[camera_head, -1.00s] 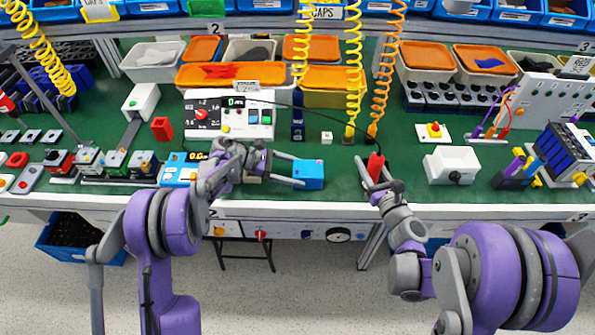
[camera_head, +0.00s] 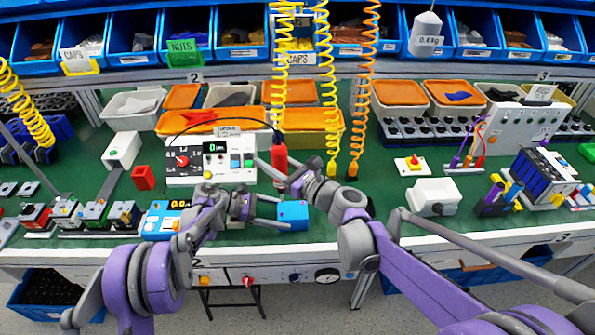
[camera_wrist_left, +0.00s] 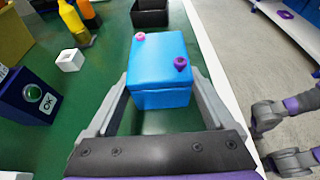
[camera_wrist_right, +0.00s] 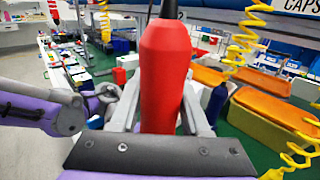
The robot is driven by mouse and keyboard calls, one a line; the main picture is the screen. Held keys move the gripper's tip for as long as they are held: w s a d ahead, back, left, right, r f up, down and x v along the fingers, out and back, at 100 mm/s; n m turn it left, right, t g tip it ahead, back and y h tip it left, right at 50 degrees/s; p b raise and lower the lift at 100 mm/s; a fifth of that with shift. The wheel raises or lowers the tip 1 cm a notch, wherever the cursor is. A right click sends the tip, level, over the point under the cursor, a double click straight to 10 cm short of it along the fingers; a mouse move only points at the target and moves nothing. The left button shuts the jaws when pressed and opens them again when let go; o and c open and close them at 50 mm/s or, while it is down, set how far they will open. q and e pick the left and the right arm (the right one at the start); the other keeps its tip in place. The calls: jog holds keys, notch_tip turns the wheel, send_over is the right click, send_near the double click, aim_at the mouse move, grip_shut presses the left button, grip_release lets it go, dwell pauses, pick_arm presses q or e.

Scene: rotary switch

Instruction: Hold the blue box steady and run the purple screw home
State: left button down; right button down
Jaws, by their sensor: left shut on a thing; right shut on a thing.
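The blue box (camera_head: 293,211) sits on the green bench near its front edge. My left gripper (camera_head: 281,213) is shut on it, one finger along each side in the left wrist view (camera_wrist_left: 160,90). The purple screw (camera_wrist_left: 181,63) is at the right of the box's top, its head standing up from the surface. A pink screw (camera_wrist_left: 140,36) is at the far left corner of the top. My right gripper (camera_head: 279,173) is shut on a red screwdriver-like tool (camera_wrist_right: 163,75), held upright above and behind the box.
A panel with a dial and buttons (camera_head: 212,162) stands behind and left of the box. Yellow (camera_head: 331,120) and orange (camera_head: 358,110) coiled hoses hang to the right of the tool. A white box (camera_head: 433,196) stands farther right. Bench between the blue and white boxes looks clear.

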pick_arm(q)
jog(key=shift+f, duration=0.2)
pick_arm(e)
jog(key=shift+a+f, duration=0.15)
jog(key=shift+f, duration=0.95)
jog(key=shift+a+f, duration=0.15)
jog(key=shift+f, duration=0.95)
pick_arm(q)
jog(key=shift+c, duration=1.8)
grip_release()
grip_shut()
jog(key=shift+r, duration=0.1)
pick_arm(e)
jog(key=c, duration=1.1)
grip_release()
grip_shut()
